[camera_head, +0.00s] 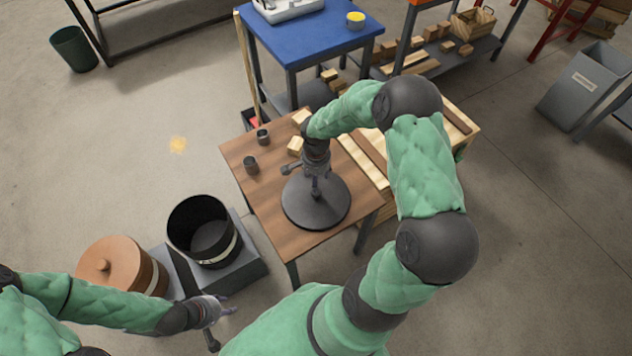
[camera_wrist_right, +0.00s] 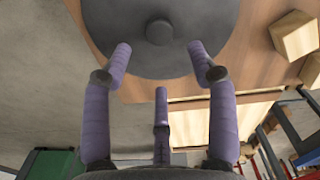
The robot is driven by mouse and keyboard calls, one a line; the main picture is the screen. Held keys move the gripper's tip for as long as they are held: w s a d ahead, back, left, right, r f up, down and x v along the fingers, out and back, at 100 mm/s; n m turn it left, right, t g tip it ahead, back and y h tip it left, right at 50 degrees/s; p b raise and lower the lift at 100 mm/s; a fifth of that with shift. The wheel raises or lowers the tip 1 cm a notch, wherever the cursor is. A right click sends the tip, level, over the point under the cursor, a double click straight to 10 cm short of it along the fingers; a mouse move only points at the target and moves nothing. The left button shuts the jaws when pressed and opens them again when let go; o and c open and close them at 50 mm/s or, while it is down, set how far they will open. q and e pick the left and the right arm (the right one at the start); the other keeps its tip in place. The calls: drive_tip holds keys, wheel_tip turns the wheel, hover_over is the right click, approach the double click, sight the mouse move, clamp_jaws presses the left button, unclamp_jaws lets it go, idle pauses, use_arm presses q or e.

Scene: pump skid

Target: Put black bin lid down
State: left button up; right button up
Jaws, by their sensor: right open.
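The black bin lid (camera_head: 308,212) is a round dark disc that appears to lie flat on the brown wooden table (camera_head: 270,215). Its knob (camera_wrist_right: 159,32) shows in the right wrist view. My right gripper (camera_head: 315,188) is over the lid in the head view. In the right wrist view its purple fingers (camera_wrist_right: 160,60) are spread, with the knob ahead of them and not gripped. The black bin (camera_head: 204,232) stands without a lid on a low grey platform. My left gripper (camera_head: 222,308) is open and empty, in front of that platform.
A brown lidded bin (camera_head: 105,265) stands left of the black bin. Two small dark cups (camera_head: 251,165) and pale wooden blocks (camera_head: 295,146) are on the wooden table. A blue table (camera_head: 310,38) is behind it. Open floor lies to the left.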

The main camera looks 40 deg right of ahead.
wheel_tip(320, 180, up, 3)
drive_tip(key=shift+f, duration=0.15)
idle(0.6)
